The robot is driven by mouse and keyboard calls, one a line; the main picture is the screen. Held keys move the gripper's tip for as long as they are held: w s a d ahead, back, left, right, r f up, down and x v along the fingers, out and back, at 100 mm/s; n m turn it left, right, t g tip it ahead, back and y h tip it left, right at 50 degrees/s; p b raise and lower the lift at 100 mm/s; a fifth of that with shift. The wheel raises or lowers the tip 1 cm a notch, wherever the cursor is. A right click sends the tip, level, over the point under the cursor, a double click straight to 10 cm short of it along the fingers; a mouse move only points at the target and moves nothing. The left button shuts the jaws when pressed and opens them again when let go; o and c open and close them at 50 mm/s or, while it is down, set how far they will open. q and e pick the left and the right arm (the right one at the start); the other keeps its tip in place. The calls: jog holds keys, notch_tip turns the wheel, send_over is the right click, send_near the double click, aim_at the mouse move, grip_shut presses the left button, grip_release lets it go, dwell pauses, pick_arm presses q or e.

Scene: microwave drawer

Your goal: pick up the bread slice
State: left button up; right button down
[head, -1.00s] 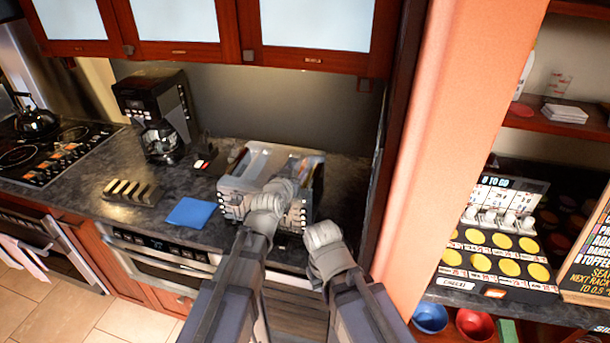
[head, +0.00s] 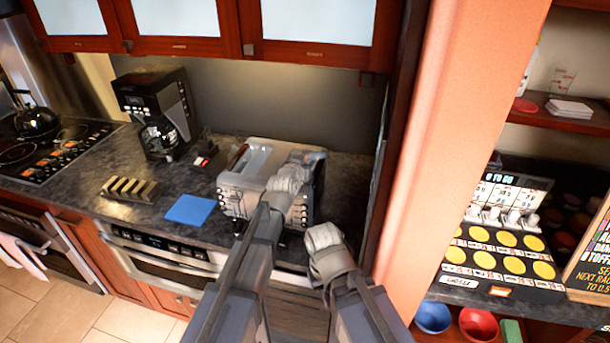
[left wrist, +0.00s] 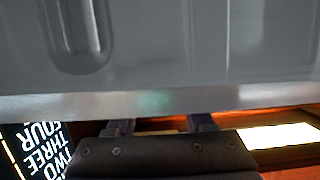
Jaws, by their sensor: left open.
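No bread slice can be made out for certain in either view. A silver toaster (head: 240,197) with long top slots and a row of knobs stands on the dark counter. My left gripper (head: 290,178) is over its right part and hides much of its top; whether it touches cannot be told. In the left wrist view, the left gripper's two fingers (left wrist: 160,125) are apart, with a large grey surface filling the upper picture. My right gripper (head: 322,237) is in front of the toaster's right corner, and its jaws are not clear.
A blue square (head: 190,209) lies left of the toaster. A slotted rack (head: 130,190) and a black coffee maker (head: 155,112) stand farther left. An orange-pink wall post (head: 440,130) bounds the right side. Cabinets (head: 180,25) hang above the counter.

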pick_arm(q)
grip_shut()
jog(key=shift+r, duration=0.15)
dwell(0.6)
notch_tip(320, 180, up, 10)
jog(key=p, duration=1)
